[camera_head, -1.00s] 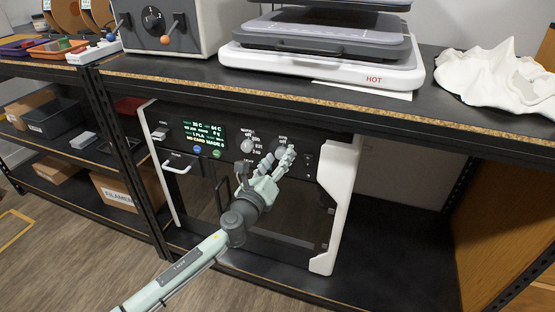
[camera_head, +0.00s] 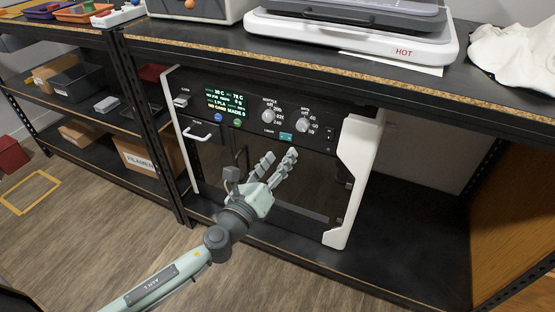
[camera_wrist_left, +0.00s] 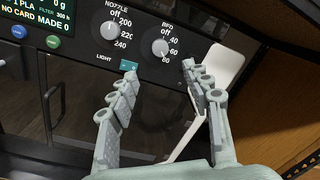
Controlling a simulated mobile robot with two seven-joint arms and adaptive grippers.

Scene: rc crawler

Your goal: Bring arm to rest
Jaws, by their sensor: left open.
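My left gripper (camera_head: 276,164) is open and empty in front of the 3D printer (camera_head: 361,170) on the lower shelf, below its control panel. In the left wrist view my left gripper (camera_wrist_left: 160,80) shows its two fingers spread apart, with the nozzle knob (camera_wrist_left: 111,32) and the bed knob (camera_wrist_left: 160,47) beyond them. A teal light button (camera_wrist_left: 129,66) is near the left fingertip there. The printer's screen (camera_head: 225,103) is lit. My right gripper is in neither view.
The shelf edge (camera_head: 340,75) runs above the printer. A white heated press (camera_head: 350,38) marked HOT and a white cloth (camera_head: 514,55) are on top. A side shelf holds bins and a FILAMENT box (camera_head: 141,157). Open wood floor (camera_head: 110,240) lies at the front left.

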